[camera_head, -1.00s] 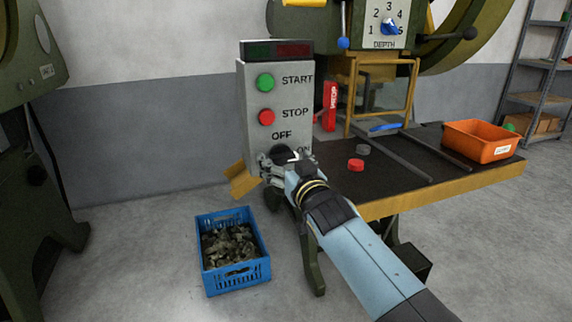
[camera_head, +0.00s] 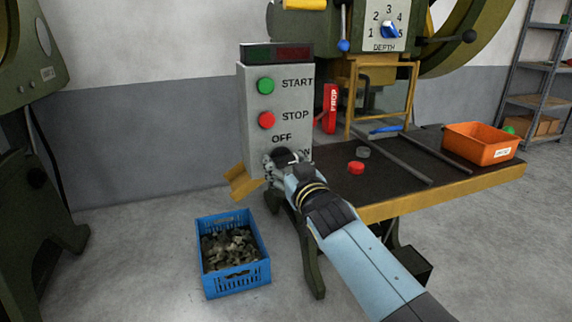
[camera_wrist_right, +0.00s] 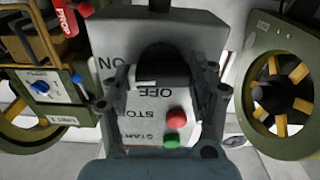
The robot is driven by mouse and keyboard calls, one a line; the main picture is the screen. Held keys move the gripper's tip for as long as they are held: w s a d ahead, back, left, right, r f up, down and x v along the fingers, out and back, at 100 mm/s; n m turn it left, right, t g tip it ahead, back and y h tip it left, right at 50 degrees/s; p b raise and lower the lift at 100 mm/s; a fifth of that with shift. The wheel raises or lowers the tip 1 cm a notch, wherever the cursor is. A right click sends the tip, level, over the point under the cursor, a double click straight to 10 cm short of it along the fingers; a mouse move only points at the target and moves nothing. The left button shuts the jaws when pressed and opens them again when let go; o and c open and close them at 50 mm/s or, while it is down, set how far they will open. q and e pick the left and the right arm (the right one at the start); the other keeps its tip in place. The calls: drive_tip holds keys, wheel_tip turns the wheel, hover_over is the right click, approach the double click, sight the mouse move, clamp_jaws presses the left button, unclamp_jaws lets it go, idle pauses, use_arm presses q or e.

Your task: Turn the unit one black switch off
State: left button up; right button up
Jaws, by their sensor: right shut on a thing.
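The grey control box (camera_head: 250,112) stands at the table's left end, with START, STOP, OFF and ON labels. The black switch (camera_head: 283,153) sits low on its front, below OFF and left of ON, mostly covered by my right gripper (camera_head: 279,160). In the right wrist view the box face appears upside down, and the dark switch (camera_wrist_right: 162,62) lies between the two fingers of my right gripper (camera_wrist_right: 160,76), which is shut on it. Which label the switch points to cannot be told. My left gripper is not in view.
The green START button (camera_head: 265,86) and red STOP button (camera_head: 266,120) are above the switch. A blue crate of metal pieces (camera_head: 264,274) stands on the floor below. The table carries an orange bin (camera_head: 478,150) and a red cap (camera_head: 356,168).

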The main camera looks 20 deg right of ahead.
drive_tip(key=n, duration=0.8)
drive_tip(key=shift+n, duration=0.4)
drive_tip(key=n, duration=0.4)
drive_tip(key=shift+n, duration=2)
drive_tip(key=o, duration=1.2)
drive_tip(key=shift+a, duration=0.1)
